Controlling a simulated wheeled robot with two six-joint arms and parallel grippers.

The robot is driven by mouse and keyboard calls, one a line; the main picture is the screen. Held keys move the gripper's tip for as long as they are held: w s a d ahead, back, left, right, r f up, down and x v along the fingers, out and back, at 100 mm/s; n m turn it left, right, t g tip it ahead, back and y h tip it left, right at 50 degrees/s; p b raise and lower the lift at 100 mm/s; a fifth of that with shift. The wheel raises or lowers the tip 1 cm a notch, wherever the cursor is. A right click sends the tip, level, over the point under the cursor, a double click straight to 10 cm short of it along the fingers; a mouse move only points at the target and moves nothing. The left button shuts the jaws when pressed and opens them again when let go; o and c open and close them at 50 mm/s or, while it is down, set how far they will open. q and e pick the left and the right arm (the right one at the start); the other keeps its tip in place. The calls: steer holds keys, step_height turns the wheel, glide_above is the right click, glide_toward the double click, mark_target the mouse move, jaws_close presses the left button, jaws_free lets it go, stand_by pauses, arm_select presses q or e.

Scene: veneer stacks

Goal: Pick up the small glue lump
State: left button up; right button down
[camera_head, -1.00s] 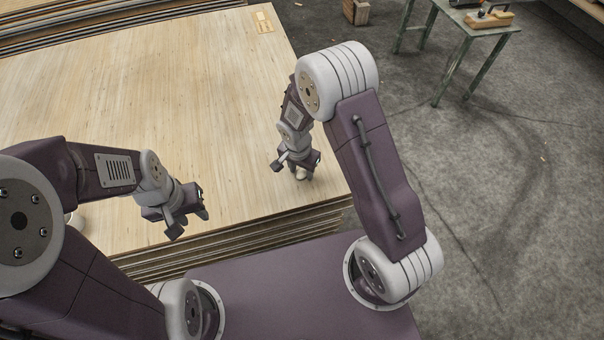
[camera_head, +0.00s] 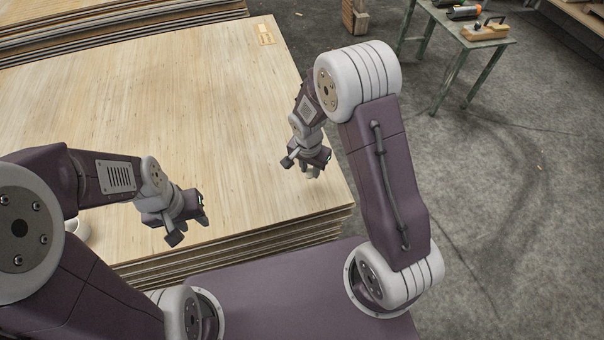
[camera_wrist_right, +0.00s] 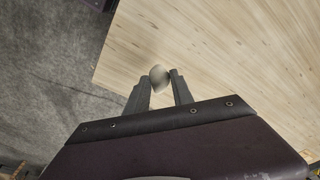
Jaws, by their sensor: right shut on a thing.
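The small glue lump (camera_wrist_right: 159,75) is a pale, rounded piece between the fingertips of my right gripper (camera_wrist_right: 161,84) in the right wrist view. That gripper is shut on it. In the head view my right gripper (camera_head: 308,172) is over the near right corner of the veneer stack (camera_head: 215,110), and the lump is mostly hidden there. My left gripper (camera_head: 190,228) is open and empty over the near edge of the stack.
A white rounded object (camera_head: 76,231) sits at the left, partly hidden by my left arm. A green-legged table (camera_head: 470,40) with tools stands at the back right. Grey floor lies open to the right.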

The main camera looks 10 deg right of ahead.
steer(key=w+d+r+p, duration=0.1)
steer(key=d+r+p, duration=0.1)
steer(key=d+r, duration=0.3)
steer(key=d, duration=0.3)
steer(key=shift+d+r, duration=0.25)
steer(key=shift+d, duration=0.15)
